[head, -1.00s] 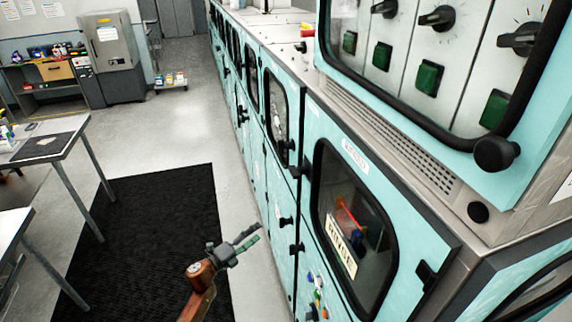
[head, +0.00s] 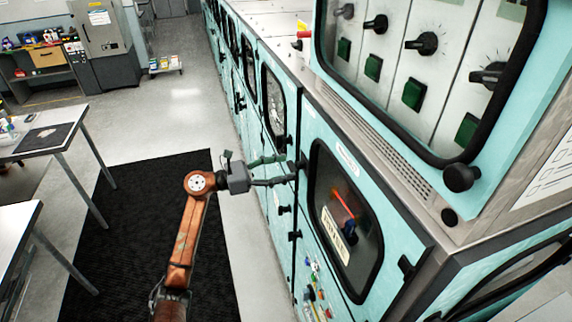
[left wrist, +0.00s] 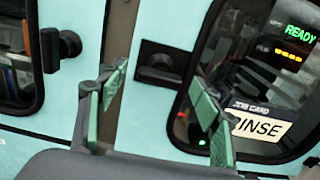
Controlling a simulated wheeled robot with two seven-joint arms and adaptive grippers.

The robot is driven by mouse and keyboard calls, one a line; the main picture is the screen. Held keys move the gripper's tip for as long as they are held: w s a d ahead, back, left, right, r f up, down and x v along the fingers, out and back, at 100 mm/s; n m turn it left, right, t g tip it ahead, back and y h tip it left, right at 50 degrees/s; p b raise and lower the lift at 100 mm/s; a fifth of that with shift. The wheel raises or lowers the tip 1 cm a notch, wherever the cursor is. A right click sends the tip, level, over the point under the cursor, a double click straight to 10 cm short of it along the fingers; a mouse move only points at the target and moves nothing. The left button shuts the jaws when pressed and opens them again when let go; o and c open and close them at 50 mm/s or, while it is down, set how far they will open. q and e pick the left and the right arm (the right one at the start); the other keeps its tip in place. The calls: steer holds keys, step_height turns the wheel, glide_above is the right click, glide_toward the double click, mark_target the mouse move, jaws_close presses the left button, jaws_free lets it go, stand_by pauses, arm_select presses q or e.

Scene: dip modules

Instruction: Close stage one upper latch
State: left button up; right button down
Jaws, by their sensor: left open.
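A black latch (head: 301,161) sits at the upper left edge of the nearest windowed teal door, whose window shows a card and a red part. In the left wrist view a black latch (left wrist: 160,66) with a round knob sits left of a window with a "RINSE" card (left wrist: 262,126). My left gripper (head: 288,168) is open, its fingertips close to the upper latch. In the left wrist view its two green-padded fingers (left wrist: 160,95) are spread, with the latch seen between and beyond them. I cannot tell whether they touch it. My right gripper is not in view.
A lower black latch (head: 295,235) sits below on the same cabinet line. Another black knob (left wrist: 69,44) is on the panel at left in the wrist view. A control panel (head: 415,75) juts out above. A black mat (head: 130,220) and tables lie to the left.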

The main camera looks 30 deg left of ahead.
arm_select(q)
steer(key=shift+w+d, duration=0.5)
steer(key=shift+w, duration=0.05)
steer(key=shift+c, duration=0.5)
steer(key=c, duration=0.9)
steer(key=shift+a, duration=0.15)
steer(key=shift+c, duration=0.6)
